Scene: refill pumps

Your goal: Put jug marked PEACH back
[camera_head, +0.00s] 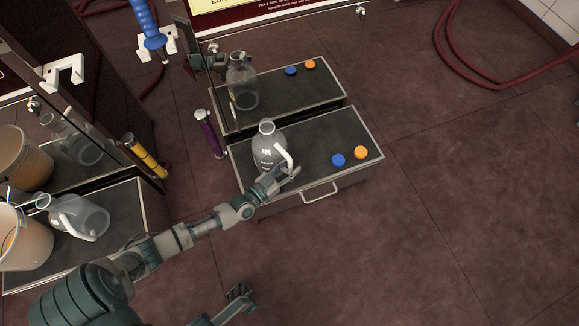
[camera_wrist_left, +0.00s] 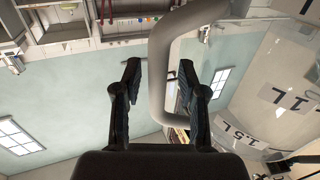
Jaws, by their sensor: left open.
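A clear jug (camera_head: 266,152) with a white handle (camera_head: 285,158) stands upright on the dark top of a low drawer unit (camera_head: 318,140); I cannot read its name. My left gripper (camera_head: 288,174) is open at the handle's lower end. In the left wrist view the open fingers (camera_wrist_left: 160,75) stand either side of the thick handle (camera_wrist_left: 158,62), one finger reaching into its loop. The jug's body (camera_wrist_left: 265,100), with 1L and 1.5L marks, is to the right. My right gripper (camera_head: 240,292) is low in the head view, away from the jug; its jaws are too small to judge.
A blue cap (camera_head: 338,160) and an orange cap (camera_head: 361,153) lie right of the jug. A shiny panel behind mirrors them. At left, another clear jug (camera_head: 80,218) and a bucket (camera_head: 30,238) stand on a second unit. The floor at right is clear, except for a red hose (camera_head: 480,83).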

